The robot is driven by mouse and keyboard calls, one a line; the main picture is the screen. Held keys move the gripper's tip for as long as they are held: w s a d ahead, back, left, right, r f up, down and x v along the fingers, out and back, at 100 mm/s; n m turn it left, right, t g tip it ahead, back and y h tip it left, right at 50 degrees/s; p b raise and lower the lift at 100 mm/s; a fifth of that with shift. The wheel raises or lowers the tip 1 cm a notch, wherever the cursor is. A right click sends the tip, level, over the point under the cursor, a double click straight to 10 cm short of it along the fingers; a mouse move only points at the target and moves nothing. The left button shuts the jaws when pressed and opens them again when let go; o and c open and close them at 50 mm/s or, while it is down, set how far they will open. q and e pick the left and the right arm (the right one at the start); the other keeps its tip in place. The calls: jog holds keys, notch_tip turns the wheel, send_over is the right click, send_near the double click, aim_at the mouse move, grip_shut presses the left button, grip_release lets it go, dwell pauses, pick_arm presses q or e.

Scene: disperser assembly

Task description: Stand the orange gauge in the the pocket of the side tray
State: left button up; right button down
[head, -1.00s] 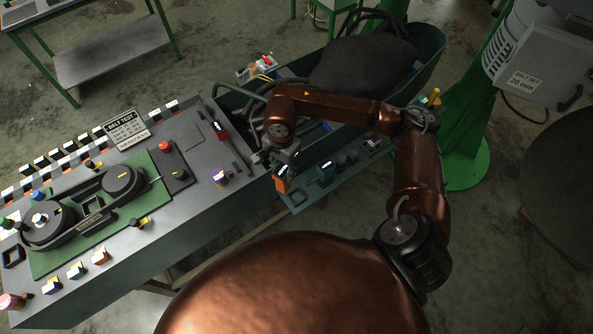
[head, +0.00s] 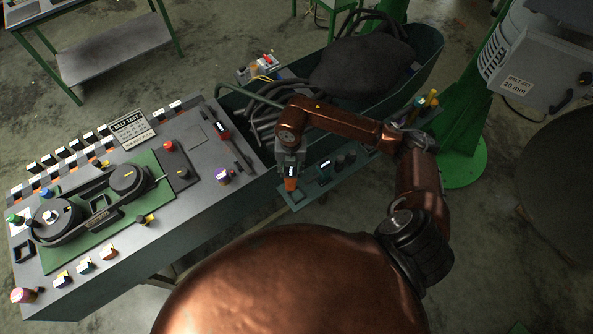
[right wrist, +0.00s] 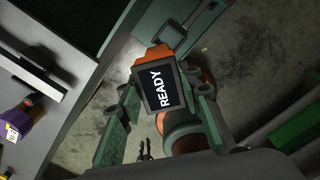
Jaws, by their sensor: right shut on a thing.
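The orange gauge (head: 291,185) hangs below my right gripper (head: 290,174), which is shut on it. In the right wrist view the gauge (right wrist: 160,88) sits between the two fingers, and its dark screen reads READY. The side tray (head: 312,193) is a green-grey strip beside the bench. Its square pocket (head: 297,197) lies close to the gauge's lower end. I cannot tell whether the gauge touches the pocket. My left gripper is not in view.
Other items stand along the side tray, including a dark teal-green device (head: 325,172) just right of the gauge. The bench (head: 200,206) with a belt rig (head: 95,205) is at left. A purple-topped knob (head: 223,176) stands near its edge. A dark bin (head: 425,62) lies behind.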

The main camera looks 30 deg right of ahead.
jog(key=m, duration=0.5)
jog(key=shift+s+d+f+p, duration=0.1)
jog(key=shift+d+f+p, duration=0.2)
jog(key=shift+d+f, duration=0.1)
jog(key=m, duration=0.2)
jog(key=f+m, duration=0.1)
jog(key=m, duration=0.1)
jog(key=d+m, duration=0.1)
jog(key=m, duration=0.1)
jog(key=shift+s+f+p, duration=0.15)
jog(key=shift+p, duration=0.2)
jog(key=shift+d, duration=0.1)
notch_tip(320, 180, down, 9)
jog(key=b, duration=0.5)
dwell(0.3)
jog(key=c, duration=1.3)
grip_release()
